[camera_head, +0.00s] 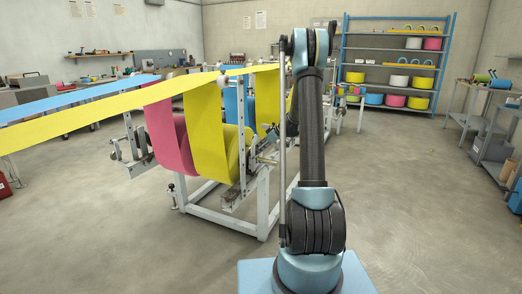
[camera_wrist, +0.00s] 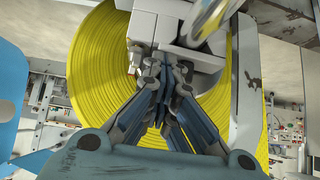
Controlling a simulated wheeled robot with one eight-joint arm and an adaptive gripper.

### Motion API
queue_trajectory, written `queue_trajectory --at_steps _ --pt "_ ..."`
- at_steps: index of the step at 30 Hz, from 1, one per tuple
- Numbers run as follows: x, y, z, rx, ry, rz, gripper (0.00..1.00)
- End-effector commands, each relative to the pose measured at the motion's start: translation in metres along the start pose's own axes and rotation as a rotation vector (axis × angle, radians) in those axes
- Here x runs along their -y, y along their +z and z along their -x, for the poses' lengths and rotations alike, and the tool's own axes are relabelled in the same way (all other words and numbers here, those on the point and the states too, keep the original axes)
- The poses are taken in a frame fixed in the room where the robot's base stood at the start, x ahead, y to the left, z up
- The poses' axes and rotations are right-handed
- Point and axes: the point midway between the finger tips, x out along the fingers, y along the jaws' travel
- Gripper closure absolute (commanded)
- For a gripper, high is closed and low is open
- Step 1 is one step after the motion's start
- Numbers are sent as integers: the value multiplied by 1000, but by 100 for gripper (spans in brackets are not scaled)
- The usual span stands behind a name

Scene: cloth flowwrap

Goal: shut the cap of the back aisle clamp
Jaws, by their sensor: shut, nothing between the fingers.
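In the wrist view my gripper (camera_wrist: 163,64) has its fingers drawn together, with nothing seen between them. Its tips are right at the lower edge of a light grey block (camera_wrist: 188,58), which looks like part of a clamp; I cannot tell whether they touch it. A shiny, blurred round part (camera_wrist: 212,15) sits above and right of the block. I cannot make out for certain which part is the cap or how far open it stands. In the head view my arm stands in front, and my gripper and the back aisle clamp cannot be made out.
A yellow roll (camera_wrist: 95,75) fills the space behind the block. In the head view the white unwind frame (camera_head: 262,205) stands left of my arm, with yellow (camera_head: 204,130) and pink (camera_head: 168,140) webs hanging. A blue shelf rack (camera_head: 345,65) stands behind.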

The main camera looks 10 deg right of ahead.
Motion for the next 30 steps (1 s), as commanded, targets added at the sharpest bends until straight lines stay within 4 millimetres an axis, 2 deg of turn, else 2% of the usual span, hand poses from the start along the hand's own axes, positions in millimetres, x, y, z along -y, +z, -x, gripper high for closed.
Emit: queue_trajectory --at_steps 5,11,16,24,30 --pt "4 1 -3 5 -7 4 100" --pt "4 -12 8 3 -8 6 100" --pt "2 -32 33 1 -3 4 100" --pt "0 -30 88 -1 -1 1 100" --pt "0 -31 115 -1 -1 3 100"
